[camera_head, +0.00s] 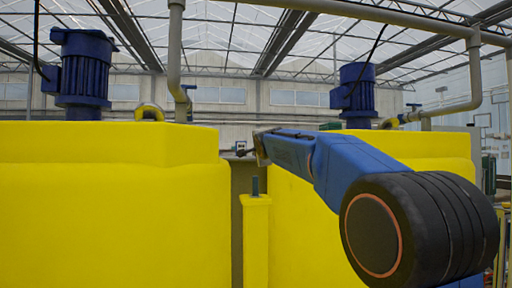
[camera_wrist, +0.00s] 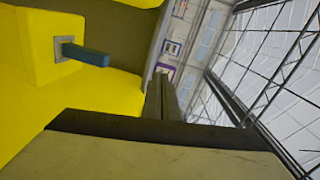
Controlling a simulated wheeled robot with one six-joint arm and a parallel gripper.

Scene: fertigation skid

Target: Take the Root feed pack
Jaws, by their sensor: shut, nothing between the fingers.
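I cannot make out a Root feed pack in either view. My gripper (camera_head: 243,152) is at the end of my blue arm, in the gap between two yellow tanks in the head view. In the wrist view my gripper (camera_wrist: 161,82) has its dark fingers together, with nothing visible between them. A yellow post (camera_head: 256,235) with a short blue peg (camera_head: 255,186) on top stands below my gripper. The wrist view shows a blue peg (camera_wrist: 85,54) on a grey plate, to the left of the fingers and apart from them.
A left yellow tank (camera_head: 110,205) and a right yellow tank (camera_head: 420,150) flank the gap. Blue motors stand above them, the left motor (camera_head: 84,75) and the right motor (camera_head: 356,92). Grey pipes (camera_head: 175,50) rise nearby. Small framed panels (camera_wrist: 168,60) hang on the far wall.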

